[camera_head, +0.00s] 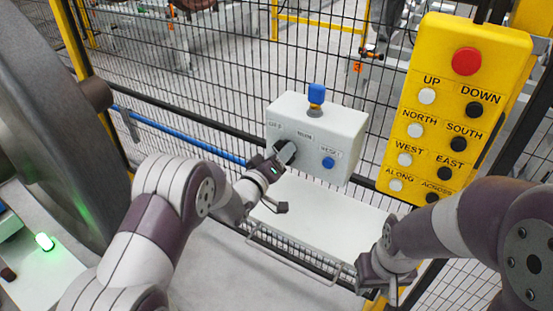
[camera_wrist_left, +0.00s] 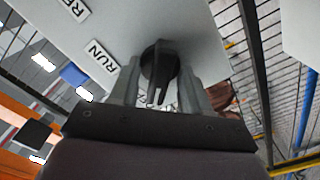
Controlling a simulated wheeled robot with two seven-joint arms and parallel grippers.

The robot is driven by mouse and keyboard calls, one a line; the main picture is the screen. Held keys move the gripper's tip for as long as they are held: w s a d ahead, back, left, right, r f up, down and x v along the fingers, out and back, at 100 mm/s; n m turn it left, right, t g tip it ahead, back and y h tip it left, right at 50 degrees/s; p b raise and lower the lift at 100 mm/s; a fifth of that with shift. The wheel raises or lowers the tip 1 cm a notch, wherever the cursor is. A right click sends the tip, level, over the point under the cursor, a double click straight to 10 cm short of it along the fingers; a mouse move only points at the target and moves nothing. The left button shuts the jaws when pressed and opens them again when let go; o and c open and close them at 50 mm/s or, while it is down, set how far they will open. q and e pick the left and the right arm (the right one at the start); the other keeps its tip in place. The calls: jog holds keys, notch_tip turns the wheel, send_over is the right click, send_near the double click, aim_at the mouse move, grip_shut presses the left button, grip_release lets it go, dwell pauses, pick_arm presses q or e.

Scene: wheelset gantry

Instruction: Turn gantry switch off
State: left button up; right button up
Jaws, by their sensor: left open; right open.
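A white control box (camera_head: 318,128) stands on a white shelf by the mesh fence. Its front has a black rotary switch (camera_head: 281,148), with small labels above it that are hard to read in the head view. My left gripper (camera_head: 279,161) is at the switch and partly covers it. In the left wrist view, the open fingers of my left gripper (camera_wrist_left: 158,92) stand either side of the black switch knob (camera_wrist_left: 160,62); contact cannot be told. A "RUN" label (camera_wrist_left: 103,56) shows beside the knob. My right gripper (camera_head: 388,280) is open and empty at the lower right.
A blue button (camera_head: 328,163) is on the box front and a blue knob (camera_head: 316,94) on its top. A yellow pendant (camera_head: 452,105) with a red button and several direction buttons hangs right of the box. A large grey wheel (camera_head: 40,110) stands at the left.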

pick_arm(q)
jog(key=b+v, duration=0.1)
jog(key=v, duration=1.1)
jog(key=shift+s, duration=0.25)
jog(key=shift+a+f, duration=0.1)
jog(key=shift+a, duration=0.05)
